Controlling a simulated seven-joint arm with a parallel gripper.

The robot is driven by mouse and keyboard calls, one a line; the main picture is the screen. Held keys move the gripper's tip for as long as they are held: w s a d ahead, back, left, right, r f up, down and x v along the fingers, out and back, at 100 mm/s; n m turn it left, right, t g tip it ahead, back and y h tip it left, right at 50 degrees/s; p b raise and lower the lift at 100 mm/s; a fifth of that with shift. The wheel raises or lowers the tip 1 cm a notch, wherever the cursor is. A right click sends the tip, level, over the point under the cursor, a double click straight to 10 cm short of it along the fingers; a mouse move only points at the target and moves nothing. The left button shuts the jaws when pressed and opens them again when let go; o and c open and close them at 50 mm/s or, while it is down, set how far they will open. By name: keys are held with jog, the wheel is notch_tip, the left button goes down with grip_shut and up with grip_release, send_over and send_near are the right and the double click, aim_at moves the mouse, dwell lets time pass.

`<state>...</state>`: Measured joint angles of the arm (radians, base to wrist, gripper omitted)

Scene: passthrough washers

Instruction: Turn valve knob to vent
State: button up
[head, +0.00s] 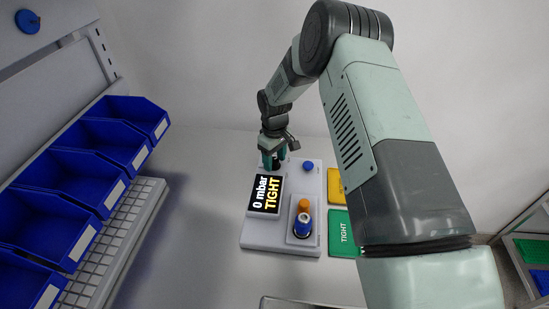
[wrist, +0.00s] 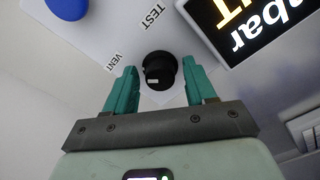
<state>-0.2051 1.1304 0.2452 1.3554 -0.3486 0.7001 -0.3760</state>
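The black valve knob (wrist: 160,70) shows in the wrist view, on a pale panel printed with TEST (wrist: 153,17) and VENT (wrist: 103,61). A small white mark is on the knob's near side; I cannot tell for sure which label it points to. My gripper (wrist: 160,72) is open, with one teal finger on each side of the knob and a visible gap to it. In the head view my gripper (head: 272,160) is low over the back left of the grey tester (head: 265,240) and hides the knob. The tester's screen (head: 266,194) reads 0 mbar TIGHT.
A blue button (head: 308,166) sits right of my gripper. Yellow (head: 335,185) and green TIGHT (head: 343,233) areas lie to the right. Blue bins (head: 105,145) line the left.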

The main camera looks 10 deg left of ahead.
aim_at(275, 160)
jog(key=shift+o, duration=0.2)
jog(key=shift+r, duration=0.1)
notch_tip(275, 160, up, 11)
dwell(0.5)
jog(key=shift+f, duration=0.2)
